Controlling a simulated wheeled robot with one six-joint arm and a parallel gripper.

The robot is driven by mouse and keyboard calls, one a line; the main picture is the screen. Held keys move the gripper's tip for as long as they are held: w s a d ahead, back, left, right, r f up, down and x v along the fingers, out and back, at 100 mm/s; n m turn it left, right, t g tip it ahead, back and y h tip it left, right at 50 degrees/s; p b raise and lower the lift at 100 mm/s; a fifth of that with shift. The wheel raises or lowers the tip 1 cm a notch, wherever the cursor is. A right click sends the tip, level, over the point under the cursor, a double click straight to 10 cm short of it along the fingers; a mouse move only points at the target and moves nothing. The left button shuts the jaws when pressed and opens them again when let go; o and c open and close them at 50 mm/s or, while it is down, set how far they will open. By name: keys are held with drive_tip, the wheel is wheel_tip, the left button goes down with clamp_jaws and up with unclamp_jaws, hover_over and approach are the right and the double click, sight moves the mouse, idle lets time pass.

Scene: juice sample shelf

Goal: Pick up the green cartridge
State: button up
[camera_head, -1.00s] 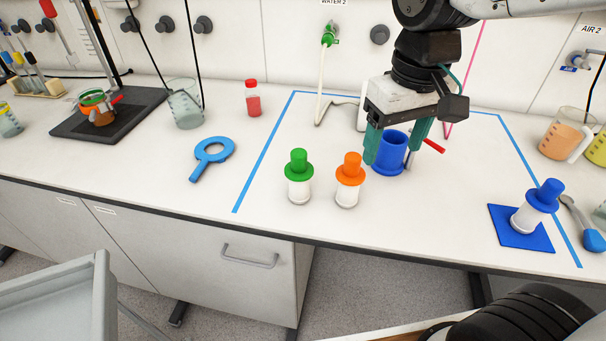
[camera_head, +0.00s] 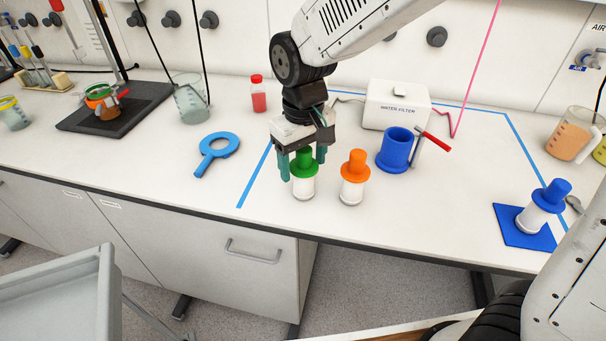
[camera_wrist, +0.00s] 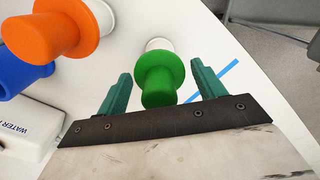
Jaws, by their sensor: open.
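The green cartridge (camera_head: 304,169) stands upright on the bench, with a green cap and flange over a white body. It also shows in the wrist view (camera_wrist: 158,75), between the two teal fingers. My gripper (camera_head: 303,168) is open above and around the cartridge's green top, one finger on each side. In the wrist view my gripper (camera_wrist: 155,85) has a visible gap between each finger and the cartridge. The lower white body is mostly hidden by the flange in the wrist view.
The orange cartridge (camera_head: 354,171) stands close to the right. A blue cup holder (camera_head: 396,150) with a red handle, a water filter box (camera_head: 397,105) and a tilted blue cartridge (camera_head: 545,206) on a blue mat (camera_head: 511,228) lie farther right. A blue ring tool (camera_head: 214,151) lies left.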

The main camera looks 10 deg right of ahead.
drive_tip(key=shift+f, duration=0.75)
drive_tip(key=c, duration=0.9)
